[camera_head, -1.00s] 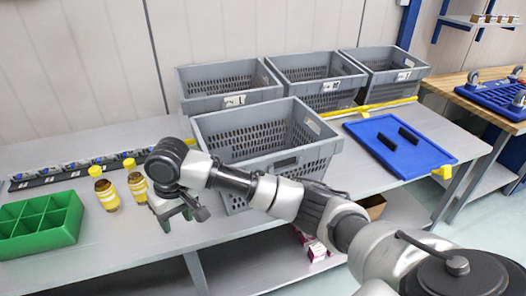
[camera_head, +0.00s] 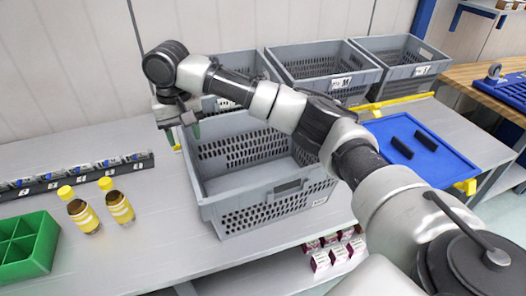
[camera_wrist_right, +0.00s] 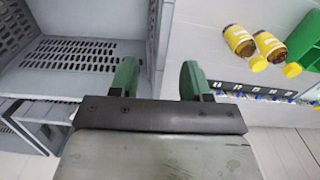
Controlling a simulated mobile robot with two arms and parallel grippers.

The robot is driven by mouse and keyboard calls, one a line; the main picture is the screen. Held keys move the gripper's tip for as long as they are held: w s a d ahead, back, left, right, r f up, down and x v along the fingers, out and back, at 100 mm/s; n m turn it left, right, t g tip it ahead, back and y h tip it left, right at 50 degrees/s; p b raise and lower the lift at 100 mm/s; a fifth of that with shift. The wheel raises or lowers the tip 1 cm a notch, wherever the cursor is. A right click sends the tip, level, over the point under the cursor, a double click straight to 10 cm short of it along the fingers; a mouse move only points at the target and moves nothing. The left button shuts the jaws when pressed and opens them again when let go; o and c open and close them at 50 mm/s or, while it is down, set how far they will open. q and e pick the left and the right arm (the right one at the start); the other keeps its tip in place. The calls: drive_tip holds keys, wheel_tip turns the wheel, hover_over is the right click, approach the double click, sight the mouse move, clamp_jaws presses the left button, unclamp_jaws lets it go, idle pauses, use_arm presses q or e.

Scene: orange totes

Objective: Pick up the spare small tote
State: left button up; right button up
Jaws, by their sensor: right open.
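A grey perforated tote (camera_head: 268,187) stands empty at the front of the grey table; it also shows at the left of the right wrist view (camera_wrist_right: 82,55). My right gripper (camera_head: 186,133) is at its back left corner, pointing down. In the right wrist view my right gripper (camera_wrist_right: 159,75) is open and empty, with one green finger on each side of the tote's side wall as seen from above. I cannot tell how far the fingertips reach below the rim. My left gripper is not in view.
More grey totes (camera_head: 325,70) stand in a row behind, partly hidden by my arm. Two yellow-capped bottles (camera_head: 83,215), a green divided box (camera_head: 25,245) and a parts strip (camera_head: 75,176) are at left. A blue tray (camera_head: 425,150) with two black pieces lies at right.

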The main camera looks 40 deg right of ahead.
sight(188, 158)
drive_tip(key=shift+w+d+f, duration=0.15)
drive_tip(key=shift+w+f, duration=0.05)
drive_tip(key=f, duration=0.2)
drive_tip(key=s+f+p, duration=0.1)
drive_tip(key=f, duration=0.1)
drive_tip(key=shift+a, duration=0.4)
drive_tip(key=shift+w+f, duration=0.1)
drive_tip(key=shift+f, duration=0.2)
wheel_tip(188, 158, down, 4)
drive_tip(key=shift+w+f+p, duration=0.15)
drive_tip(key=shift+f+p, duration=0.1)
drive_tip(key=shift+p, duration=0.6)
drive_tip(key=shift+f, duration=0.4)
clamp_jaws()
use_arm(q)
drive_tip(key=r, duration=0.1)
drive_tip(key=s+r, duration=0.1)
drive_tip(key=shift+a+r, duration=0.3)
use_arm(e)
drive_tip(key=shift+r, duration=0.1)
